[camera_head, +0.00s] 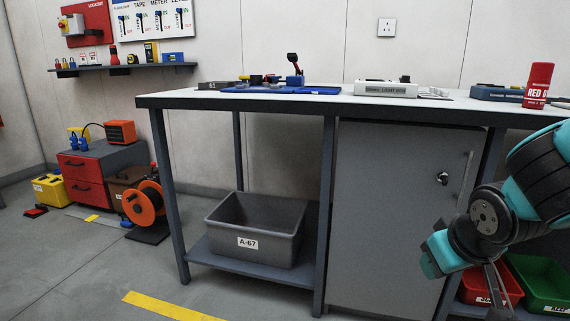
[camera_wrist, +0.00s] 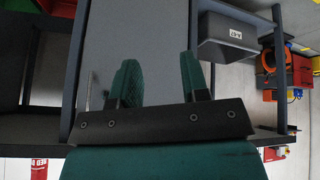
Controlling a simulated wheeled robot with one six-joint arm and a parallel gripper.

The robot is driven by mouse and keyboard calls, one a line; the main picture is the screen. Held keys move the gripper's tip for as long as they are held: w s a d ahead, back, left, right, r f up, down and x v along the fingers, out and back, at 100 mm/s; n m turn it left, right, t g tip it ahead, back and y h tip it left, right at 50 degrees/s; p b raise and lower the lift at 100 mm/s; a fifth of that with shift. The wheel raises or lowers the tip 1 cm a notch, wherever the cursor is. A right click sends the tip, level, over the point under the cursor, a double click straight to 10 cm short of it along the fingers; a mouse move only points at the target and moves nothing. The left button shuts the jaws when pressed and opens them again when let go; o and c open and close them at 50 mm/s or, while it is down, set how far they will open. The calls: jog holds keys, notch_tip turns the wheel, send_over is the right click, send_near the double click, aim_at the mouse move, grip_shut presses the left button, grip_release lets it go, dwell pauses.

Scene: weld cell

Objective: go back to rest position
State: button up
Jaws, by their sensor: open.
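My gripper (camera_wrist: 158,80) is open and empty in the wrist view, its two green fingers apart with nothing between them. The wrist view is turned, and the grey cabinet door (camera_wrist: 140,30) lies behind the fingers. In the head view my arm is at the lower right, in front of the workbench (camera_head: 320,106) and the right side of its grey cabinet (camera_head: 385,220). The fingertips are hard to make out there.
A grey bin (camera_head: 255,228) marked A-67 sits on the bench's lower shelf. Red (camera_head: 497,283) and green (camera_head: 543,284) bins stand low at the right, behind my arm. A red can (camera_head: 538,84) stands on the bench top. An orange cable reel (camera_head: 143,203) is at the left. The front left floor is clear.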

jog(key=s+a+r+n+g+y+p, duration=0.1)
jog(key=s+a+r+n+g+y, duration=0.2)
jog(key=s+a, duration=0.4)
jog(key=s+a+r+n+g+y, duration=0.25)
jog(key=s+a+r, duration=0.2)
jog(key=s, duration=0.55)
notch_tip(320, 180, up, 37)
jog(key=p, duration=3.8)
jog(key=shift+m+g+h, duration=0.35)
jog(key=shift+w+r, duration=0.1)
